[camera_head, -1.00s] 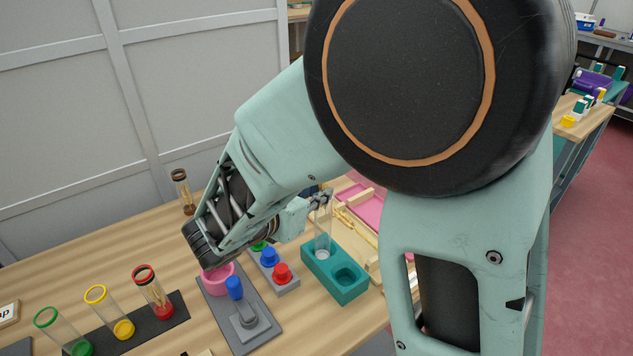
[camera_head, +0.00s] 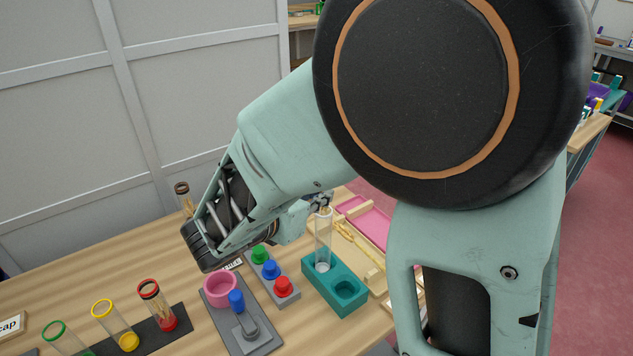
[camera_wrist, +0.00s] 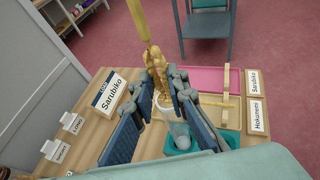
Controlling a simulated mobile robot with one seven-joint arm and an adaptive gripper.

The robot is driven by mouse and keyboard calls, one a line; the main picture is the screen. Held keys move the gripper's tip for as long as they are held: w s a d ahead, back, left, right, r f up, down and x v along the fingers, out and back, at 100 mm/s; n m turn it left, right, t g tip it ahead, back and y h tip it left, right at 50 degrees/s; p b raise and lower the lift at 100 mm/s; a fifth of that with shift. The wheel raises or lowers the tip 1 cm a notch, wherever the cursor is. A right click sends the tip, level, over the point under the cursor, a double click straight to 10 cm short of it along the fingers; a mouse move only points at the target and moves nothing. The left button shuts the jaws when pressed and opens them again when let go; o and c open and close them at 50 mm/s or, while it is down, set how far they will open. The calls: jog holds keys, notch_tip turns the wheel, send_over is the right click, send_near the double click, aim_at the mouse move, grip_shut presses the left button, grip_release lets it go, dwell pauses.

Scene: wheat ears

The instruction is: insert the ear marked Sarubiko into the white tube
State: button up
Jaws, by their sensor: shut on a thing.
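My gripper (camera_wrist: 168,82) is shut on a wheat ear (camera_wrist: 155,62), with its yellow stalk rising above the fingers in the wrist view. The white tube (camera_wrist: 163,102) has its pale rim just under the fingertips and the ear's lower end; I cannot tell whether the ear is inside the mouth. In the head view the clear tube (camera_head: 323,240) stands upright in a teal holder (camera_head: 348,298), with my gripper (camera_head: 320,199) at its top. My arm hides most of the held ear there. A large Sarubiko card (camera_wrist: 109,93) lies left of the fingers.
A wooden rack (camera_head: 366,246) and pink tray (camera_head: 366,222) lie behind the holder; cards reading Sarubiko (camera_wrist: 254,83) and Hokumeni (camera_wrist: 259,115) are beside the rack. Left are colored buttons (camera_head: 270,268), a pink ring (camera_head: 221,289), a blue-topped lever (camera_head: 237,301) and red-, yellow- and green-rimmed tubes (camera_head: 114,325).

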jog(key=shift+r+p, duration=2.2)
jog(key=shift+r, duration=0.75)
jog(key=shift+f, duration=0.15)
notch_tip(320, 180, down, 10)
jog(key=b, duration=0.8)
jog(key=shift+r, duration=0.25)
dwell(1.3)
jog(key=shift+r, duration=0.15)
notch_tip(320, 180, up, 9)
jog(key=p, duration=0.7)
jog(key=shift+r, duration=0.2)
dwell(1.2)
